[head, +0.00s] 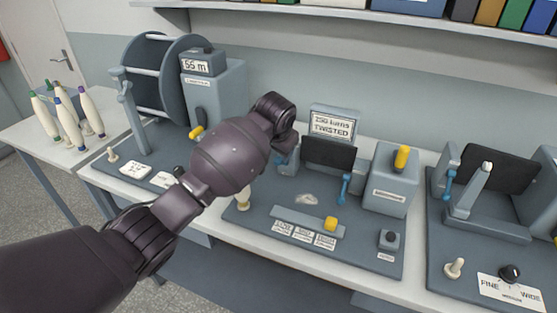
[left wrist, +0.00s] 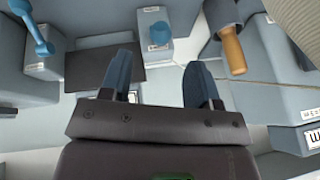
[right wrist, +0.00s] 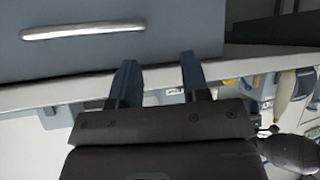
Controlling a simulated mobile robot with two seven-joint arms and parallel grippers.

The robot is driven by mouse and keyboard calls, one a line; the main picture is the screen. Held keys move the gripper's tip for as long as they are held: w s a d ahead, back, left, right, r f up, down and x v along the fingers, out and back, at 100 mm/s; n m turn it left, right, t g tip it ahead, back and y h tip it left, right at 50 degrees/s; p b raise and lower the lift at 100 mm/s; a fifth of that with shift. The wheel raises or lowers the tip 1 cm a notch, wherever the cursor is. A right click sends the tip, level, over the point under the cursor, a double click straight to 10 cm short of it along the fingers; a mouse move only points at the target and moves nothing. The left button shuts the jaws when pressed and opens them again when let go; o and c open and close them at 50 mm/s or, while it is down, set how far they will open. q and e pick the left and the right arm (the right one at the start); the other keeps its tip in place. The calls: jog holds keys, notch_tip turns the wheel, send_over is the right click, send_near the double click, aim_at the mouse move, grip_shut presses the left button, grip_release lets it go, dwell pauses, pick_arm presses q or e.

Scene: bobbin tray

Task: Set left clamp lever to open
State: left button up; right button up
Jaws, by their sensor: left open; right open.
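The twisting station (head: 330,125) with a "TWISTED" display stands in the middle of the bench. Its dark panel (head: 328,152) has a blue lever (head: 345,188) at its right, hanging down. The left clamp area is mostly covered by my left gripper (head: 285,152). In the left wrist view my left gripper (left wrist: 162,75) is open and empty. Beyond its fingers are a blue lever (left wrist: 35,32) on a grey block and another blue lever (left wrist: 160,35) on a second block; I cannot tell which is the left clamp's. My right gripper (right wrist: 157,68) is open and empty, outside the head view.
A reel machine (head: 165,80) stands at the left and another station (head: 490,190) at the right. A yellow-handled box (head: 390,180) is close right of the panel. Several cream bobbins (head: 85,115) stand on a side table. A drawer front (right wrist: 180,25) faces my right gripper.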

aim_at(278, 163)
pick_arm(q)
jog(key=x, duration=0.9)
jog(key=shift+w+f+p, duration=0.1)
jog(key=shift+p, duration=0.2)
grip_shut()
